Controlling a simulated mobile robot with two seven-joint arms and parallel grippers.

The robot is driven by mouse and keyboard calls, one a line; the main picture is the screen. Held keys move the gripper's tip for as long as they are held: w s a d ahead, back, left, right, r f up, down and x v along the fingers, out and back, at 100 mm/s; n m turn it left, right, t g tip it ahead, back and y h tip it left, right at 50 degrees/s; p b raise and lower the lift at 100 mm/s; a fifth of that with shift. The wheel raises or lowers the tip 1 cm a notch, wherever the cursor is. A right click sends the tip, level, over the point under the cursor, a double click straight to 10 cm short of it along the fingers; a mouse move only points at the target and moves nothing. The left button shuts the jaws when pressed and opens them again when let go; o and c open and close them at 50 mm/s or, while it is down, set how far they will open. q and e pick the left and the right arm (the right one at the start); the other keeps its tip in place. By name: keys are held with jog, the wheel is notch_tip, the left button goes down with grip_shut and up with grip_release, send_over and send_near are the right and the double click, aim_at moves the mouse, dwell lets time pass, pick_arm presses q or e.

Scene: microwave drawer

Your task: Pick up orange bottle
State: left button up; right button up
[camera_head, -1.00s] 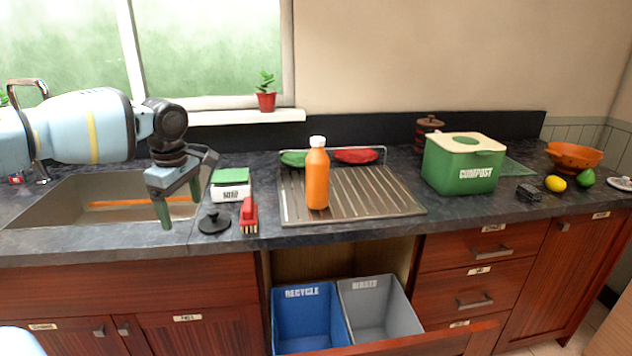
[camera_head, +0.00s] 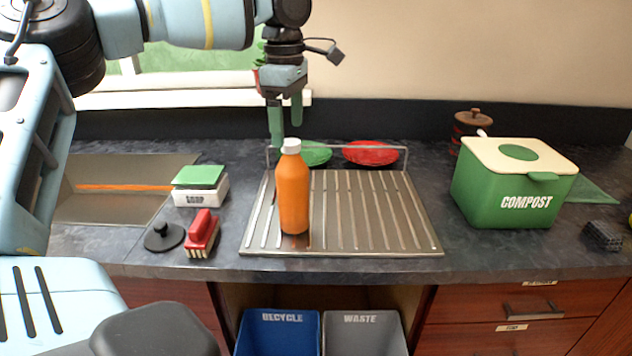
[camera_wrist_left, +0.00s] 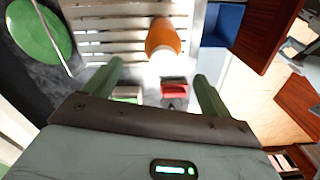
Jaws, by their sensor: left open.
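The orange bottle (camera_head: 293,192) with a white cap stands upright on the left part of the metal drying rack (camera_head: 370,215). My left gripper (camera_head: 285,122) is open and empty, its green fingers pointing down, above the bottle's cap in the head view. In the left wrist view, the orange bottle (camera_wrist_left: 163,40) is seen from above, beyond the gap between the open fingers (camera_wrist_left: 160,85). The bottle is apart from both fingers. My right gripper is not seen.
A green plate (camera_head: 316,156) and a red plate (camera_head: 371,153) are at the rack's back. A soap box (camera_head: 201,192), red brush (camera_head: 201,232) and black sink plug (camera_head: 164,237) lie to the left. A green compost bin (camera_head: 508,190) stands right. Recycle (camera_head: 276,335) and waste (camera_head: 364,335) bins are below the counter.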

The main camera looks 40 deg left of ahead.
aim_at(288, 141)
pick_arm(q)
jog(key=shift+w+r, duration=0.1)
jog(key=shift+w, duration=0.1)
jog(key=shift+s, duration=0.25)
jog(key=shift+s+f, duration=0.1)
jog(key=shift+f, duration=1.25)
jog(key=shift+d+f, duration=0.1)
jog(key=shift+f, duration=0.4)
notch_tip(288, 141, down, 4)
jog(key=shift+d+f+p, duration=0.1)
jog(key=shift+p, duration=0.35)
